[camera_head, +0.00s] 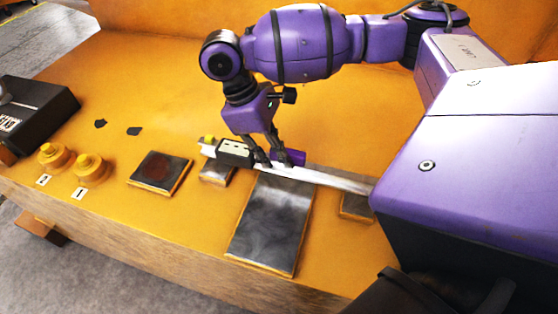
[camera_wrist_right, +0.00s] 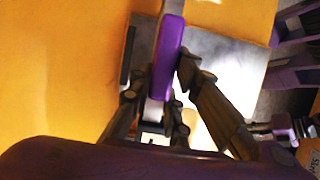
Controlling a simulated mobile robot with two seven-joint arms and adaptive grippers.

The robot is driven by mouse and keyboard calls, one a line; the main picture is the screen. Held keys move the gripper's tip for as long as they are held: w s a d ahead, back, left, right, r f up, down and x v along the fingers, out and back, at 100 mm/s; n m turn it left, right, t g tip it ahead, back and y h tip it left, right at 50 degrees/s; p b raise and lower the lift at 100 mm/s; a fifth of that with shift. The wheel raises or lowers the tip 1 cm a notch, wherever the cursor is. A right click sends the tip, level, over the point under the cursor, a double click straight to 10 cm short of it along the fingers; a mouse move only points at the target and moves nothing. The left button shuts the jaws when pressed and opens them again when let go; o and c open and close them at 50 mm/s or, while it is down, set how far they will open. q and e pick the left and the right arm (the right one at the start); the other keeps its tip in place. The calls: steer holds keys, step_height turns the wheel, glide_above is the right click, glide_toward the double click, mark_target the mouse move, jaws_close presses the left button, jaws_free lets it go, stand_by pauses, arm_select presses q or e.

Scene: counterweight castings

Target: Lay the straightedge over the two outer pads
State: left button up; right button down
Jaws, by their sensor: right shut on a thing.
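The straightedge (camera_head: 333,179) is a long pale metal bar with a purple grip (camera_head: 291,157). It runs from above the small left pad (camera_head: 216,174), across the large middle pad (camera_head: 270,225), to the small right pad (camera_head: 356,206). I cannot tell whether it touches the pads. My right gripper (camera_head: 268,160) is shut on the straightedge at its purple grip, which shows between the fingers in the right wrist view (camera_wrist_right: 167,60). The bar's right end is hidden behind my purple body. My left gripper is not in view.
A black block with a white face (camera_head: 235,152) is at the bar's left part. Further left are a dark reddish plate (camera_head: 160,172), two yellow knobs (camera_head: 90,170) (camera_head: 54,156) and a black box (camera_head: 37,112). The orange surface behind the bar is mostly clear.

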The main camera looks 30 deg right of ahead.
mark_target(276, 162)
steer(key=shift+w+f, duration=0.1)
steer(key=shift+f, duration=1.45)
steer(key=c, duration=1.6)
jaws_free()
steer(key=shift+f, duration=0.1)
steer(key=shift+c, duration=0.2)
steer(key=v, duration=1.2)
steer(key=shift+a, duration=0.1)
